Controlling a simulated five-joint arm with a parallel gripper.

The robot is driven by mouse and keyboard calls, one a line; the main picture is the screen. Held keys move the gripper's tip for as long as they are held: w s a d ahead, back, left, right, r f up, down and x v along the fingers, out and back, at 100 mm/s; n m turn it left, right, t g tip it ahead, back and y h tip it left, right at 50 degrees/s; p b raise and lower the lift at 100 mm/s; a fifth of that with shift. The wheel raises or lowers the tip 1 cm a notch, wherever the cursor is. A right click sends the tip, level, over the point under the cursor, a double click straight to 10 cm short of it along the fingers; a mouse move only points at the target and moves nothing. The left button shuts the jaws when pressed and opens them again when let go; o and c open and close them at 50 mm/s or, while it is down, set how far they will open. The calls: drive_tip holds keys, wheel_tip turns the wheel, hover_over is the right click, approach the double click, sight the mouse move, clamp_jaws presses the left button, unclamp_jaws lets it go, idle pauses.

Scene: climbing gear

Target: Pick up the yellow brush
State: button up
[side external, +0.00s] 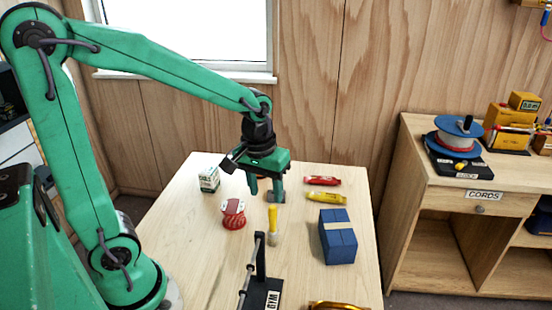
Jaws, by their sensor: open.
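The yellow brush (273,222) is near the middle of the wooden table (190,245), with its yellow handle toward the back and a paler end toward the front. My gripper (264,193) is open, pointing down, just behind the brush's handle end in this view. Its fingers look apart from the brush, though their exact height above the table is hard to tell. A small reddish-brown thing shows partly between and behind the fingers.
A red spool (233,214) is left of the brush; a blue box (338,240) is to its right. A black stand with a rod (260,265) is in front. Red (322,181) and yellow (327,198) items lie at the back right. A small box (209,179) stands back left.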

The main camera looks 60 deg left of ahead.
sight(272, 231)
drive_tip(key=shift+n+g, duration=0.6)
drive_tip(key=shift+n, duration=0.1)
drive_tip(key=shift+w+f, duration=0.35)
drive_tip(key=shift+f, duration=0.3)
drive_tip(key=shift+w+f, duration=0.3)
drive_tip(key=shift+f, duration=0.35)
drive_tip(key=shift+w+f, duration=0.35)
drive_tip(key=shift+f, duration=0.3)
drive_tip(key=shift+a+f, duration=0.1)
drive_tip(key=shift+f, duration=3.8)
drive_tip(key=shift+c, duration=0.5)
clamp_jaws()
